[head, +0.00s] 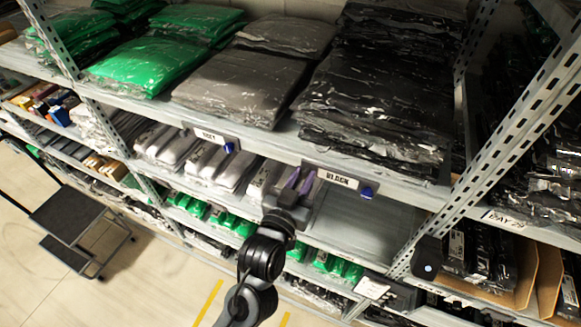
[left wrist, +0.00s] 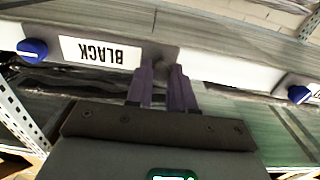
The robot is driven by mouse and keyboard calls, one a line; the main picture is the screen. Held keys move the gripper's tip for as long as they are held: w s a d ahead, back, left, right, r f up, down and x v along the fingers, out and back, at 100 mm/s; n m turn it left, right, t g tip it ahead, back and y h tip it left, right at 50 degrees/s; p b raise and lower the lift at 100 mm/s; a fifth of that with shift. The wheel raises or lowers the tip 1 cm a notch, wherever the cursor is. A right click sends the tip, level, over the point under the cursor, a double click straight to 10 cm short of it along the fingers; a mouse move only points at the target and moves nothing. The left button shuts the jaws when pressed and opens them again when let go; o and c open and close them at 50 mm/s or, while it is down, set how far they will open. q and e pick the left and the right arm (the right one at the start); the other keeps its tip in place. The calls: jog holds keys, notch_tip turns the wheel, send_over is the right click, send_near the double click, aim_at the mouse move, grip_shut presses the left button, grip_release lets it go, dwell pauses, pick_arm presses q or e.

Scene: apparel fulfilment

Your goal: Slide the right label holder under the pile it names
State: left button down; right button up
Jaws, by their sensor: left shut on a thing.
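The BLACK label holder (head: 338,181) is on the front edge of the upper shelf, below the pile of black bagged garments (head: 385,85). It has a white card and a blue knob at its right end. My left gripper (head: 303,178) is shut on the holder's left end. In the left wrist view the holder (left wrist: 100,52) appears upside down, with the purple fingers (left wrist: 163,75) at its plain end. The GREY label holder (head: 209,136) sits farther left on the same edge, below the pile of grey garments (head: 240,85). My right gripper is not in view.
Green bagged garments (head: 150,65) lie left of the grey pile. An upright post (head: 465,130) stands right of the black pile. Lower shelves hold more bags, with a bare stretch (head: 365,230) under the BLACK holder. A dark cart (head: 70,215) stands at left.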

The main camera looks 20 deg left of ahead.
aim_at(324, 173)
pick_arm(q)
jog(key=d+p, duration=0.1)
jog(key=d, duration=0.1)
jog(key=shift+s+d+r, duration=0.1)
jog(key=shift+d+r, duration=0.05)
jog(key=shift+d, duration=0.7)
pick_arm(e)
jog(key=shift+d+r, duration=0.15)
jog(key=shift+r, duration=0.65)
pick_arm(q)
jog(key=c, duration=1)
grip_release()
jog(key=shift+s, duration=0.1)
